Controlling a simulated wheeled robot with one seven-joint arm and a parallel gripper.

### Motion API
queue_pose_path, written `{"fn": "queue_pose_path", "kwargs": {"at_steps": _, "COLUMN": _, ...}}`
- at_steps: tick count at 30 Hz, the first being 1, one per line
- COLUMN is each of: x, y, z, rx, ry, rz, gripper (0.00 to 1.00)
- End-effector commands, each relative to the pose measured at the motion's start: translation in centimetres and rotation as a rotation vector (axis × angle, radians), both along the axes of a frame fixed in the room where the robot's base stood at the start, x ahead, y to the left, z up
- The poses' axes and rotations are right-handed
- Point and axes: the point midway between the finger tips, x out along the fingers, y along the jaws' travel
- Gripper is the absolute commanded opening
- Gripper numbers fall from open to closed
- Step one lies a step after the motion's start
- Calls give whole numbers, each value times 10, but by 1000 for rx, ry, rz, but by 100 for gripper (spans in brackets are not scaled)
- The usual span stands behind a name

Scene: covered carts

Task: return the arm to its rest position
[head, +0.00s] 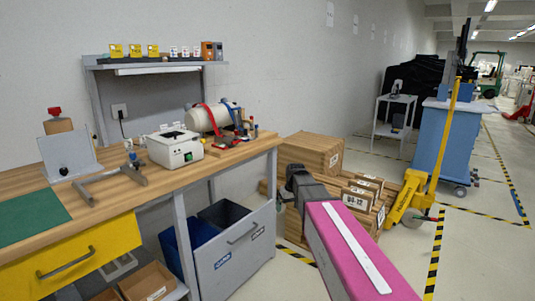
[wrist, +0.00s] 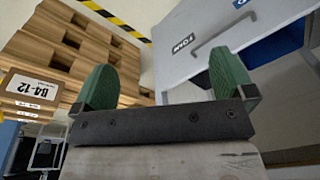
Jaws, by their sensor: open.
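My arm reaches out from the bottom right of the head view, with a pink link and a white stripe on it. Its dark end with my gripper (head: 290,177) is beyond the right end of the workbench (head: 262,148), in front of the stacked wooden crates (head: 312,150). In the wrist view my gripper (wrist: 163,62) has its two green fingers wide apart, with nothing between them. Behind the fingers are the crates (wrist: 75,50) on the left and the grey bin cabinet (wrist: 195,42) on the right, its picture upside down.
A yellow pallet truck (head: 408,195) stands right of the crates. A blue cart (head: 443,140) and a small grey trolley (head: 393,122) are farther back. The bench carries a white box device (head: 175,150) and a cylinder (head: 205,118). Open floor lies at the right.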

Motion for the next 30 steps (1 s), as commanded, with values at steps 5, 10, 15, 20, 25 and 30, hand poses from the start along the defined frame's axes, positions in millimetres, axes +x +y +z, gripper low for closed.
{"fn": "queue_pose_path", "kwargs": {"at_steps": 5, "x": -79, "y": -39, "z": -57, "rx": -24, "ry": 45, "rz": -107, "gripper": 100}}
{"fn": "queue_pose_path", "kwargs": {"at_steps": 10, "x": -144, "y": -68, "z": -96, "rx": -48, "ry": 81, "rz": -200, "gripper": 100}}
{"fn": "queue_pose_path", "kwargs": {"at_steps": 15, "x": -189, "y": -85, "z": -119, "rx": -63, "ry": 105, "rz": -266, "gripper": 100}}
{"fn": "queue_pose_path", "kwargs": {"at_steps": 20, "x": -205, "y": -92, "z": -127, "rx": -70, "ry": 113, "rz": -293, "gripper": 100}}
{"fn": "queue_pose_path", "kwargs": {"at_steps": 25, "x": -205, "y": -92, "z": -128, "rx": -71, "ry": 114, "rz": -296, "gripper": 100}}
{"fn": "queue_pose_path", "kwargs": {"at_steps": 30, "x": -205, "y": -92, "z": -128, "rx": -71, "ry": 114, "rz": -295, "gripper": 100}}
